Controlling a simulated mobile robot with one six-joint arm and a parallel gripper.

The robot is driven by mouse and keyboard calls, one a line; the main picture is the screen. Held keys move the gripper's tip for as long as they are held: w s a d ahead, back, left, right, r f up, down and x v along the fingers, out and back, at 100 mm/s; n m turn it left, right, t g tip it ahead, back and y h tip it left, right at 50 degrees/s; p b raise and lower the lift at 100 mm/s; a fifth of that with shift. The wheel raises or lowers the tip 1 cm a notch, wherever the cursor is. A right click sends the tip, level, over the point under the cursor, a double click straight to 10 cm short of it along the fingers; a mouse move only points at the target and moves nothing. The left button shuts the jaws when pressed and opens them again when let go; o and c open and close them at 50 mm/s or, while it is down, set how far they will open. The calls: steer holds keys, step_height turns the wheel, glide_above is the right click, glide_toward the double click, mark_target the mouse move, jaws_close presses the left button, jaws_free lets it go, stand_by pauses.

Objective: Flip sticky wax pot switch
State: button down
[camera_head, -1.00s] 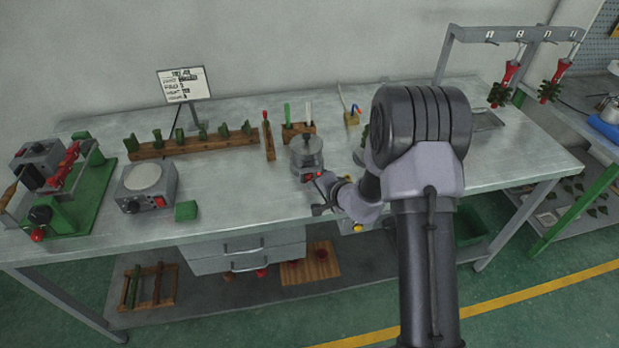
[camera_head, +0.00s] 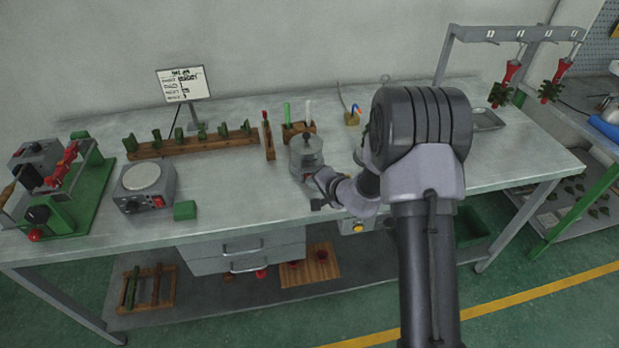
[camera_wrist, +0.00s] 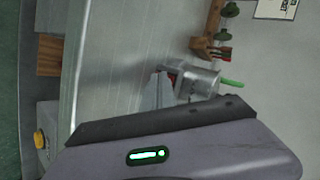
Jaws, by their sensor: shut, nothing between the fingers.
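The sticky wax pot (camera_head: 307,153) is a grey metal pot with a lidded top, standing upright on the bench near its front middle. It also shows in the wrist view (camera_wrist: 203,82), turned sideways. Its red switch (camera_wrist: 173,76) is on the front of the base, mostly hidden behind the fingers. My gripper (camera_wrist: 160,76) is shut and empty, with its tips right at the switch side of the pot. I cannot tell whether the tips touch the switch or which way it is set. In the head view my wrist covers part of the pot's front.
A grey hot plate unit (camera_head: 145,187) with a red switch and a green block (camera_head: 185,210) stand to the left. A wooden rack (camera_head: 190,146) of green pieces and a tool holder (camera_head: 297,130) lie behind. The bench front between them is clear.

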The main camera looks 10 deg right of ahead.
stand_by(0.3)
steer(key=shift+s+f+b, duration=0.2)
steer(key=shift+s+b, duration=0.15)
steer(key=shift+b, duration=0.25)
steer(key=shift+s+r, duration=0.1)
steer(key=shift+s, duration=0.25)
steer(key=shift+b, duration=0.3)
steer(key=shift+s+b, duration=0.3)
steer(key=shift+b, duration=0.05)
steer(key=s+b, duration=0.2)
steer(key=shift+s+f, duration=0.3)
steer(key=shift+f, duration=0.1)
steer(key=shift+s+b, duration=0.7)
steer(key=shift+s, duration=0.2)
steer(key=shift+r, duration=0.1)
